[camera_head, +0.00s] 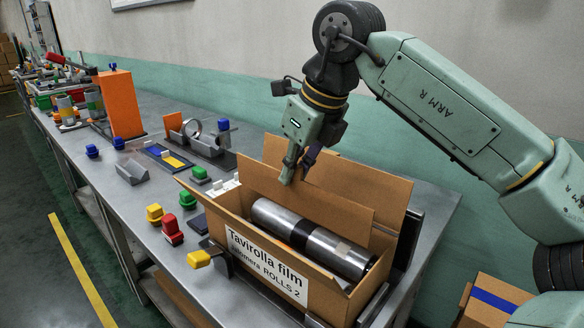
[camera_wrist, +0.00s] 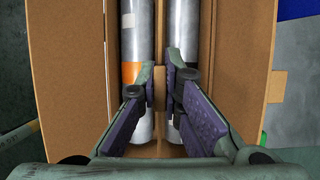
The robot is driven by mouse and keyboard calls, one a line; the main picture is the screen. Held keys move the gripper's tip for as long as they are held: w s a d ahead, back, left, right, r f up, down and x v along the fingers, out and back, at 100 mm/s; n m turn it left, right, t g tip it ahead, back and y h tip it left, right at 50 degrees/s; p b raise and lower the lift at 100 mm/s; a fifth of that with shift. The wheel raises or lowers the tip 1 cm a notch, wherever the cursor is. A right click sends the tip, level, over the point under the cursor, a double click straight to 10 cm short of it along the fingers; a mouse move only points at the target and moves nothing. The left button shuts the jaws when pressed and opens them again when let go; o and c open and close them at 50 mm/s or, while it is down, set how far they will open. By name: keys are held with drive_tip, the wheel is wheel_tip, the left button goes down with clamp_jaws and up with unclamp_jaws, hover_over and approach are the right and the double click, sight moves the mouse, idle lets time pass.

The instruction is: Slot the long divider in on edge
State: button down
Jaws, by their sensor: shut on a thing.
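My gripper (camera_head: 297,172) is shut on the long divider (camera_head: 335,212), a thin brown cardboard panel, near its top edge. The divider stands on edge along the open carton (camera_head: 228,226) and rises above the rolls. In the wrist view, my fingertips (camera_wrist: 160,88) pinch the divider (camera_wrist: 160,102) between two silver film rolls (camera_wrist: 138,35) (camera_wrist: 183,30). In the head view, the near roll (camera_head: 330,242) has a dark band; the other is hidden behind the divider. The divider's lower edge is hidden, so I cannot tell how deep it sits.
The carton's flaps stand open, the back one (camera_head: 385,188) behind the divider. Yellow, red and green knobs (camera_head: 172,230) stand left of the carton on the grey bench (camera_head: 120,205). An orange upright block (camera_head: 119,103) is farther back. Another box (camera_head: 492,300) is at lower right.

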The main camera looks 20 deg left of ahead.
sight(292, 193)
drive_tip(key=shift+f, duration=0.1)
drive_tip(key=shift+f+b, duration=4.2)
drive_tip(key=shift+f, duration=1.6)
drive_tip(key=c, duration=1.7)
unclamp_jaws()
drive_tip(key=shift+o, duration=0.5)
drive_tip(key=o, duration=0.5)
drive_tip(key=shift+r+p, duration=2.85)
drive_tip(key=shift+r, duration=0.65)
